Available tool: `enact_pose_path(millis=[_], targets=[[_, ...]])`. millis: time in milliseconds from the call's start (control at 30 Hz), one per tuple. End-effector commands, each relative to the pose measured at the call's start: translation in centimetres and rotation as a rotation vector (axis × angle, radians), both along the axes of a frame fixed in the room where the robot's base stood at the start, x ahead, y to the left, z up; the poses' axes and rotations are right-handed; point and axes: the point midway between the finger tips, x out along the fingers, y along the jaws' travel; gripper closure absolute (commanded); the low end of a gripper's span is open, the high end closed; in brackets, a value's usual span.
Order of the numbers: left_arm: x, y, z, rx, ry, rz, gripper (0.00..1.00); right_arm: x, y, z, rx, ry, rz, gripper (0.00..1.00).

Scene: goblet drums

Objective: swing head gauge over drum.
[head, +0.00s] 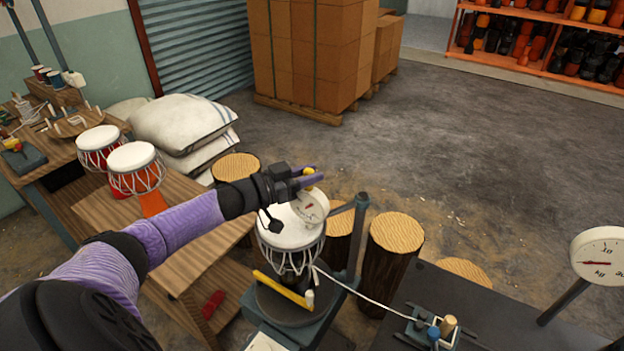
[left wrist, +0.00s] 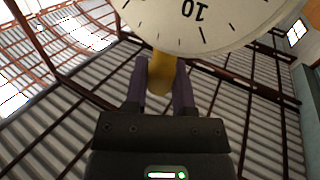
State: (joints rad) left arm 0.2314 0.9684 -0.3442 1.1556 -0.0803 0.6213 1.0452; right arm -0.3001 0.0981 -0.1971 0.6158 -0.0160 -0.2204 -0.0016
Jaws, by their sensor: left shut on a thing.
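My left gripper (head: 306,178) comes in from the left. It is shut on the yellow knob (left wrist: 160,76) of the head gauge, with one finger on each side in the left wrist view (left wrist: 160,85). The gauge's round white dial (head: 311,206) has a red needle, and its lower part fills the top of the left wrist view (left wrist: 200,20). The gauge hangs on an arm from a blue-grey post (head: 358,235). In the head view it overlaps the right part of the white head of a laced goblet drum (head: 285,232) on a round stand. I cannot tell whether it touches the drum head.
Two red laced drums (head: 135,160) stand on the wooden bench at left. Log stumps (head: 394,235) stand behind the stand. A dark table at lower right bears a small control box (head: 430,328) and a dial scale (head: 600,255). The floor behind is open.

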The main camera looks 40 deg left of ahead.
Motion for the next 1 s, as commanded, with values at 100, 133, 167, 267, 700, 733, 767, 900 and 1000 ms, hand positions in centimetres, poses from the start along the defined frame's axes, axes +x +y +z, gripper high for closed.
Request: enact_pose_path(millis=[100, 133, 167, 267, 700, 733, 767, 900, 1000], targets=[[0.05, 0.15, -0.08, 0.001, 0.002, 0.002, 1.0, -0.02, -0.04, -0.07, 0.0, 0.001, 0.0, 0.41], [0.06, 0.17, -0.08, 0.001, 0.002, 0.002, 1.0, -0.02, -0.03, -0.07, 0.0, 0.001, 0.0, 0.41], [0.07, 0.19, -0.09, 0.001, 0.003, 0.002, 1.0, -0.03, -0.03, -0.08, 0.0, 0.001, -0.001, 0.41], [0.08, 0.2, -0.1, 0.001, 0.003, 0.002, 1.0, -0.03, 0.02, -0.09, 0.0, 0.001, -0.001, 0.41], [0.09, 0.18, -0.12, 0.001, 0.003, 0.001, 0.52, -0.06, 0.4, -0.1, 0.006, 0.001, -0.004, 0.41], [0.08, 0.17, -0.11, 0.001, 0.003, 0.001, 0.46, -0.06, 0.42, -0.1, 0.007, 0.002, -0.004, 0.41], [0.09, 0.17, -0.11, 0.002, 0.002, 0.001, 0.39, -0.07, 0.43, -0.1, 0.007, 0.002, -0.004, 0.41], [0.1, 0.16, -0.08, 0.001, 0.002, 0.001, 0.34, -0.05, 0.47, -0.1, 0.007, 0.002, -0.004, 0.41], [0.1, 0.16, -0.07, 0.002, 0.001, 0.0, 0.34, -0.05, 0.47, -0.1, 0.007, 0.002, -0.004, 0.41]])
